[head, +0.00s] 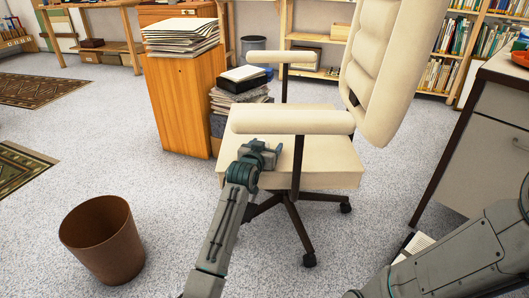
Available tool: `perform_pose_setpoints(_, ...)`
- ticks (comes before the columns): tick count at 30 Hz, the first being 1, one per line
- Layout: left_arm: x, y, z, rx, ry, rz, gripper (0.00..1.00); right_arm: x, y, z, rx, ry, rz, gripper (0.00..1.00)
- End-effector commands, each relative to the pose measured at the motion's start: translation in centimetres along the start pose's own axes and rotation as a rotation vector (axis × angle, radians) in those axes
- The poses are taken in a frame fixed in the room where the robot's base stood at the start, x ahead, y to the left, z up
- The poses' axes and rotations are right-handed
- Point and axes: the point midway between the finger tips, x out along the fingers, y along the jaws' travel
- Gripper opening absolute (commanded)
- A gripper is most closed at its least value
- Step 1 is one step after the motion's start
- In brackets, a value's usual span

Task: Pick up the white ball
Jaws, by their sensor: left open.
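No white ball shows in the head view. My left gripper (265,150) is open, at the front left of the cream office chair's seat (325,165), below the near armrest. It overlaps the seat in the picture; I cannot tell whether it touches it. I see nothing between its fingers. My right arm comes in at the lower right, and its gripper is out of the frame.
A brown waste bin (103,240) stands on the carpet at the lower left. A wooden cabinet (182,95) bears papers (181,35). A desk (490,135) is at the right. Bookshelves (460,50) line the back.

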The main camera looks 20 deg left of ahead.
Motion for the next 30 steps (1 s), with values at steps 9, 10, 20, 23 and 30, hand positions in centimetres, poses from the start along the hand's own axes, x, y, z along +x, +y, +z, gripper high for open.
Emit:
perform_pose_setpoints(9, 0.3, 0.01, -0.03, 0.0, 0.0, 0.0, 0.7, 0.42, -0.12, -0.15, 0.011, 0.011, 0.007, 0.36)
perform_pose_setpoints(10, 0.3, 0.01, -0.03, 0.0, 0.0, 0.0, 0.7, 0.41, -0.12, -0.15, 0.011, 0.011, 0.007, 0.36)
perform_pose_setpoints(20, 0.29, 0.01, -0.02, 0.0, 0.0, 0.0, 0.23, 0.4, -0.12, -0.15, 0.01, 0.01, 0.007, 0.36)
perform_pose_setpoints(23, 0.28, 0.01, -0.02, 0.0, 0.0, 0.0, 0.22, 0.4, -0.12, -0.15, 0.01, 0.01, 0.007, 0.36)
perform_pose_setpoints(30, 0.28, 0.01, -0.06, 0.0, 0.0, 0.0, 0.22, 0.43, -0.12, -0.14, 0.01, 0.011, 0.007, 0.36)
